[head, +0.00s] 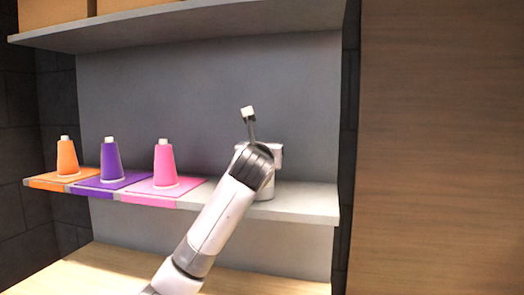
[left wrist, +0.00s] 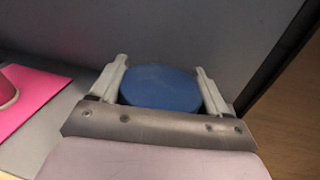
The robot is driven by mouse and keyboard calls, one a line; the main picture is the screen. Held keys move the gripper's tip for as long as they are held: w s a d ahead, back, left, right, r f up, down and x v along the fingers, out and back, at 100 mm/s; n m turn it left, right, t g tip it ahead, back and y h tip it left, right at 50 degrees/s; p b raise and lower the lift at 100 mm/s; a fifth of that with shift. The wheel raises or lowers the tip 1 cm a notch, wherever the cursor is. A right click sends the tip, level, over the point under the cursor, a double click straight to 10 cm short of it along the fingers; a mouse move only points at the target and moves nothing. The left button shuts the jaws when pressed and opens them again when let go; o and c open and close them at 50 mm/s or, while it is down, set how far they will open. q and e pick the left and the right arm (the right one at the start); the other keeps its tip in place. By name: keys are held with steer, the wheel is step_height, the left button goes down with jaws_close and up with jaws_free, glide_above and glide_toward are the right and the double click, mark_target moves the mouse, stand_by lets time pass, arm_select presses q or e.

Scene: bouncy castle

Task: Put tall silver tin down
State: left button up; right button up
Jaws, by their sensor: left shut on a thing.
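My left gripper (head: 274,155) is at the right end of the grey shelf (head: 310,200). In the left wrist view my left gripper (left wrist: 162,82) has its two fingers on either side of a round blue top (left wrist: 160,88), shut on it. I take this to be the top of the tall silver tin. In the head view a pale silver lower part of the tin (head: 266,192) shows below the gripper, at the shelf surface. My arm hides most of it. I cannot tell whether its base touches the shelf. My right gripper is not in view.
Orange (head: 67,158), purple (head: 111,160) and pink (head: 165,163) cones stand on matching mats on the shelf to the left. An upper shelf (head: 200,20) carries boxes (head: 55,12). A wooden panel (head: 440,150) is at the right. Bare shelf lies around the tin.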

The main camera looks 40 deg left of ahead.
arm_select(q)
steer(key=shift+f, duration=0.1)
steer(key=o, duration=1.4)
steer(key=b+v, duration=0.1)
steer(key=v, duration=1.1)
